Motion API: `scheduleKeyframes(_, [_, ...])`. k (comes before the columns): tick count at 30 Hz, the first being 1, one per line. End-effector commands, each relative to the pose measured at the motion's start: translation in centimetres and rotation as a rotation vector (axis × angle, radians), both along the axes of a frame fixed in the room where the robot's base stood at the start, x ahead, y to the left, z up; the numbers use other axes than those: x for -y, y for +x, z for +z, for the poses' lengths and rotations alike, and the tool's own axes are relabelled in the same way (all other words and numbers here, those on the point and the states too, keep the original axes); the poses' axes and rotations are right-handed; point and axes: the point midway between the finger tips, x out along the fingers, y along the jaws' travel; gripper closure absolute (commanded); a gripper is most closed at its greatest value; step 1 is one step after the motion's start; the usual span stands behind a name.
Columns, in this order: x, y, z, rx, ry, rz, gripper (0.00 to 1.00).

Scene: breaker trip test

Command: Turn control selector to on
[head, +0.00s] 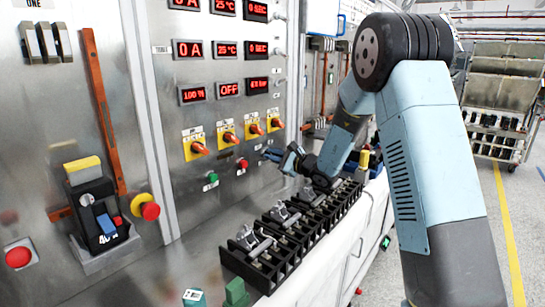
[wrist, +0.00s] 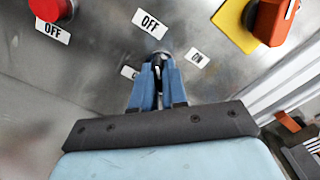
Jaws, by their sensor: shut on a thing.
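The control selector (wrist: 161,57) is a small dark knob in a pale round collar on the metal panel. An OFF label (wrist: 150,23) sits above it and an ON label (wrist: 197,58) to its right in the wrist view; a third label is mostly hidden by a finger. My gripper (wrist: 159,72) has its two blue fingers shut on the selector, covering most of it, so its pointing direction cannot be told. In the head view my gripper (head: 272,155) touches the panel at the row of buttons and hides the selector.
Beside the selector are a red button (head: 243,163) and a green button (head: 212,178). Orange rotary handles on yellow plates (head: 194,143) sit above. Black breaker holders (head: 262,262) line the ledge under my arm. The floor (head: 515,200) at right is open.

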Motion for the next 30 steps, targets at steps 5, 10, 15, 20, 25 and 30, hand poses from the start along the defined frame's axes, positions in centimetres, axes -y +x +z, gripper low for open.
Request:
scheduleKeyframes(5, [-0.09,0.01,0.05,-0.005,0.005,0.001,1.00])
scheduleKeyframes(10, [-0.03,0.05,0.08,-0.037,0.032,0.001,1.00])
scheduleKeyframes(15, [-0.01,0.06,0.11,-0.114,0.092,0.001,1.00])
scheduleKeyframes(20, [0.00,0.09,0.14,-0.218,0.174,0.001,1.00])
scheduleKeyframes(25, [0.00,0.12,0.19,-0.344,0.273,0.001,1.00])
scheduleKeyframes(30, [0.02,0.17,0.23,-0.472,0.374,0.000,1.00])
